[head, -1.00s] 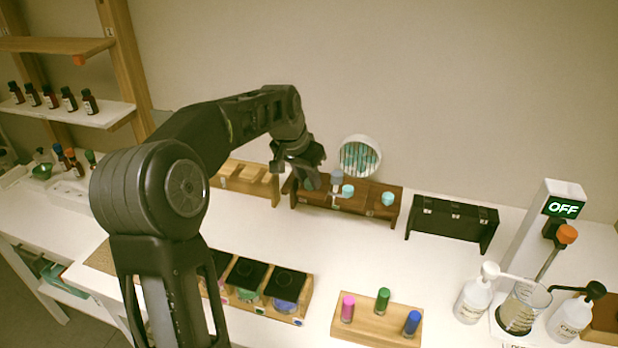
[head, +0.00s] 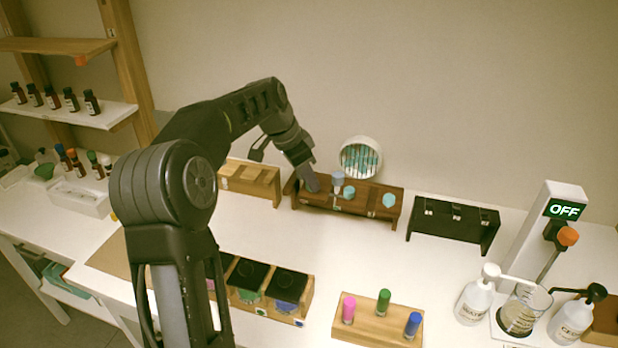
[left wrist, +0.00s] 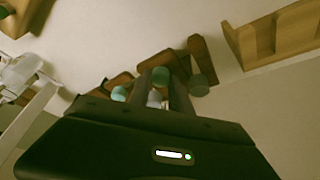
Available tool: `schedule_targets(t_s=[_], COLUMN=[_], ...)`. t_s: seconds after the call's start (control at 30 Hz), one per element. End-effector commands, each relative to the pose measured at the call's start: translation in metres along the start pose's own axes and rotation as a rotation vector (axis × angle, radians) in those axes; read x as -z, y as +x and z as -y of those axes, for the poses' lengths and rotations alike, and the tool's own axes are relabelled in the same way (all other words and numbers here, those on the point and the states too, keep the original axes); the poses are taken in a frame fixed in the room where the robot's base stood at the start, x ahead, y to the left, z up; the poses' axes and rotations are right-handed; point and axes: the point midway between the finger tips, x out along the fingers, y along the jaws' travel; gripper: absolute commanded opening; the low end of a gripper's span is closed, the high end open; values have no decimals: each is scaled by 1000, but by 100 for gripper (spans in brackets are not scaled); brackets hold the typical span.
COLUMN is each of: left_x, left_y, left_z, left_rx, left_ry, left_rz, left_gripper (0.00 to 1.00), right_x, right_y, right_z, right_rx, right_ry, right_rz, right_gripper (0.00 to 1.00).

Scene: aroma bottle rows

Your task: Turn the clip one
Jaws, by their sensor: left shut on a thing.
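The dark brown rack (head: 357,207) stands at the back of the table, with teal round pieces (head: 389,200) and a grey-blue piece (head: 338,179) on it. Small pale clips (head: 336,208) show on its front. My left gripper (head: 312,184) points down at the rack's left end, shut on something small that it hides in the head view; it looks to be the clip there. In the left wrist view, my fingers (left wrist: 165,95) reach toward the rack, with a teal piece (left wrist: 160,76) seen between them. My right gripper is not in view.
A light wood rack (head: 250,183) stands close on the left and a black rack (head: 455,223) on the right. Coloured bottles in a wooden block (head: 375,325) stand in front. The white table between is clear.

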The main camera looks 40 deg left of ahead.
Motion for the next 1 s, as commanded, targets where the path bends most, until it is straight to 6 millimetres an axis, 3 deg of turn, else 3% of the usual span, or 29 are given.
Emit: schedule_targets(t_s=[0.17, 0.2, 0.43, 0.77, 1.0], left_x=[0, 0, 0, 0, 0], left_y=[0, 0, 0, -2, -29], left_z=[0, 0, 0, 0, 1], left_rx=[2, 2, 1, 1, 4], left_ry=[1, 1, 0, -1, -1], left_rz=[0, 0, 0, 0, -2], left_gripper=[0, 26, 45, 46, 46], right_x=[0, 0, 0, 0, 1], right_y=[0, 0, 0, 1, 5], right_z=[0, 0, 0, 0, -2], right_rx=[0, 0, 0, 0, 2], right_ry=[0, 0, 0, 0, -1], right_rz=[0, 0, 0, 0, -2], right_gripper=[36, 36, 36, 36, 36])
